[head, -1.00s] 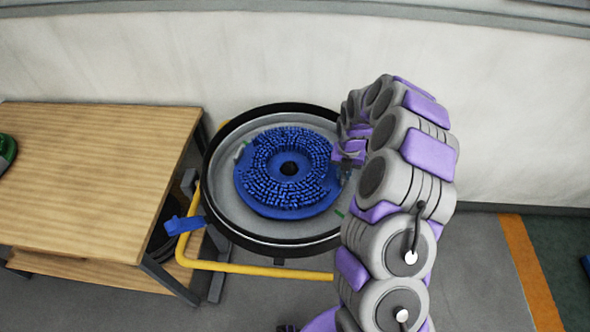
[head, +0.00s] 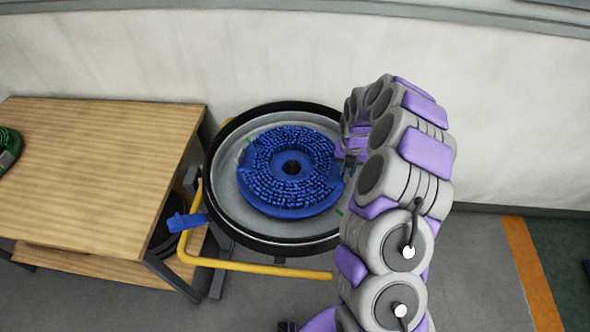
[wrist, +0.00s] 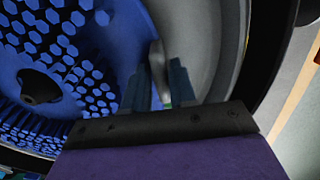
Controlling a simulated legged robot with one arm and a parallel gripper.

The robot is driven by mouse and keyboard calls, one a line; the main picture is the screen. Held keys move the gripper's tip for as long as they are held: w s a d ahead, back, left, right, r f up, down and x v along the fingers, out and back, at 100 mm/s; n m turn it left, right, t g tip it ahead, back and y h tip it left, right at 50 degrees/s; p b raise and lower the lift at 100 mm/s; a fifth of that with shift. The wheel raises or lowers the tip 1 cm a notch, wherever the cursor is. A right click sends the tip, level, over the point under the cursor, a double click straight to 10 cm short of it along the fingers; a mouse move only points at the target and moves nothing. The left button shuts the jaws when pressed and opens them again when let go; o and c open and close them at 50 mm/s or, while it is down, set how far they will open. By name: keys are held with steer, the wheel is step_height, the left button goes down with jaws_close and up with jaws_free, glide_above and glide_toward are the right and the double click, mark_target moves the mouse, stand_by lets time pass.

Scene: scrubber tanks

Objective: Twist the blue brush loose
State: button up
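The round blue brush (head: 258,198), bristles up with a dark hub hole, lies in the grey pan of a black-rimmed round tank. It also shows at the left of the wrist view (wrist: 118,38). My gripper (head: 350,152) is at the brush's right edge, partly hidden by my arm in the head view. In the wrist view my gripper (wrist: 161,85) has its two dark fingers apart. A thin upright grey tab (wrist: 157,62) at the brush's rim stands between them. I cannot tell whether either finger touches the tab.
The black-rimmed tank (head: 222,215) sits on a stand with a yellow tube (head: 250,267). A blue lever (head: 187,221) sticks out at its left. A wooden table (head: 90,165) stands close on the left, with a green object (head: 8,145). A pale wall (head: 250,55) is behind.

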steer(key=o, duration=0.4)
steer(key=shift+r, duration=0.1)
step_height(320, 180, up, 17)
steer(key=p, duration=0.3)
steer(key=shift+p, duration=0.3)
steer(key=shift+r, duration=0.1)
steer(key=s+a+r+m, duration=0.4)
steer(key=s+r+m, duration=0.25)
steer(key=s, duration=0.25)
steer(key=s+a+r+m, duration=0.4)
steer(key=s+r+m, duration=0.1)
steer(key=s+m, duration=0.35)
steer(key=s+d+m+g, duration=0.1)
steer(key=s+m, duration=1.7)
steer(key=s, duration=0.6)
steer(key=shift+s+d+f+g, duration=0.15)
steer(key=shift+f+g, duration=0.25)
